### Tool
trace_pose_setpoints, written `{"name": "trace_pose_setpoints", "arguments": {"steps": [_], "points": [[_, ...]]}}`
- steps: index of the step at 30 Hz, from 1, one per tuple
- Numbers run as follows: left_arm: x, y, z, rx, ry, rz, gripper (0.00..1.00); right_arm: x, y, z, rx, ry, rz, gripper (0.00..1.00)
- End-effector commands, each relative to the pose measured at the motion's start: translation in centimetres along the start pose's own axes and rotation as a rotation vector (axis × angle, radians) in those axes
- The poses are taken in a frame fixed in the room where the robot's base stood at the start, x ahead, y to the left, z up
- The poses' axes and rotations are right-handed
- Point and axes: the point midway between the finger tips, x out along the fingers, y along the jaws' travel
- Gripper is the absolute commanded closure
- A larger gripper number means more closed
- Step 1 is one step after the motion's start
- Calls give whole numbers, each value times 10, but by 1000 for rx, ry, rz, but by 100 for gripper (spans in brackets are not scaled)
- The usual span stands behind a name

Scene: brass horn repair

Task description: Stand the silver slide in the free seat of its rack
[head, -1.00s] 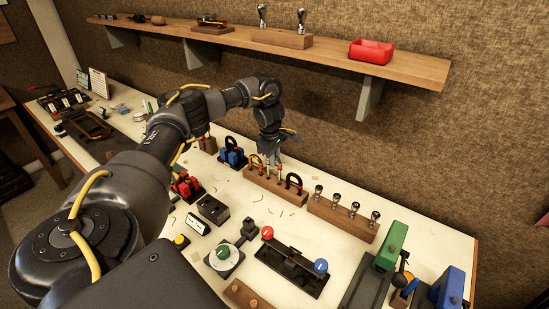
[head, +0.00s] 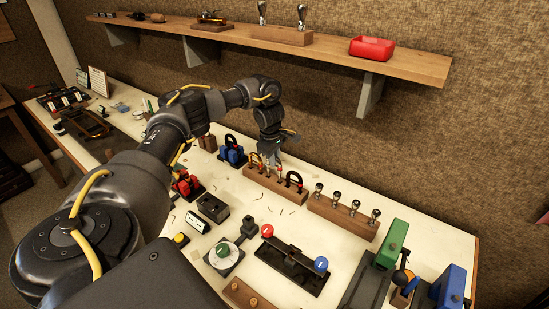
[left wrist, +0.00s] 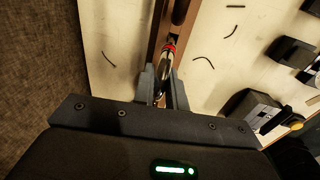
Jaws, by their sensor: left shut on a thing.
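The slide rack (head: 272,189) is a wooden block on the bench with several upright loop-shaped slides along it. A brass-coloured slide (head: 255,163) stands at its left end and a dark slide with red (head: 293,180) at its right part. My left gripper (head: 271,154) points down over the rack's middle, between these two. In the left wrist view its fingers (left wrist: 163,88) are shut on a thin, shiny silver slide (left wrist: 161,94), above the rack's wood (left wrist: 157,30). The slide's lower end and its seat are hidden, so I cannot tell whether it is seated. My right gripper is out of view.
A wooden block with several silver mouthpieces (head: 341,218) stands right of the rack. Blue (head: 232,153) and red (head: 186,184) fixtures stand to its left. A black fixture with red and blue knobs (head: 291,266) lies in front. A shelf (head: 340,58) runs along the wall above.

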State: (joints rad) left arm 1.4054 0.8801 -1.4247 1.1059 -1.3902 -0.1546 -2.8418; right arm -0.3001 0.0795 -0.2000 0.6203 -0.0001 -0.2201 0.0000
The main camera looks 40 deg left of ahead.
Motion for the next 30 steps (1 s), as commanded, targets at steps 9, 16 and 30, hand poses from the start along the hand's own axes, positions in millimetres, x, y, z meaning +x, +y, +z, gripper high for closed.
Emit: {"name": "trace_pose_setpoints", "arguments": {"steps": [9,16,30], "points": [[9,-1,0,0,0,0,100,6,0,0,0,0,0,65],[14,-2,0,0,0,0,100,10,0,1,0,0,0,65],[26,-4,0,0,0,0,100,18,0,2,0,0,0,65]]}}
